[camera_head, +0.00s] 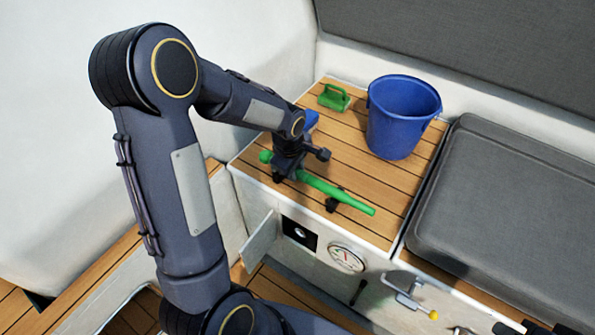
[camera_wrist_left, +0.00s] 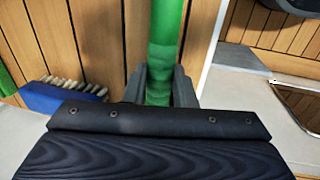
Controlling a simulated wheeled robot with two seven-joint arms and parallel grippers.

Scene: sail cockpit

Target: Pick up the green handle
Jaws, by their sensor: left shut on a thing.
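The green handle (camera_head: 340,194) is a long green bar with a rounded end, lying across the front of the wooden-slatted bench top. My left gripper (camera_head: 286,172) is over its left part, shut on it. In the left wrist view the green handle (camera_wrist_left: 166,45) runs up between the two dark fingers of my left gripper (camera_wrist_left: 160,88), which sit on either side of it. Part of the handle is hidden behind the gripper. A dark bracket shows under the handle's right part; I cannot tell whether they touch. My right gripper is not in view.
A blue bucket (camera_head: 400,122) and a small green tool (camera_head: 334,97) stand farther back on the bench. A blue brush (camera_wrist_left: 66,97) lies close beside my gripper. A grey cushion (camera_head: 500,195) is at right. An open locker door (camera_head: 259,243) and a gauge (camera_head: 346,257) are below.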

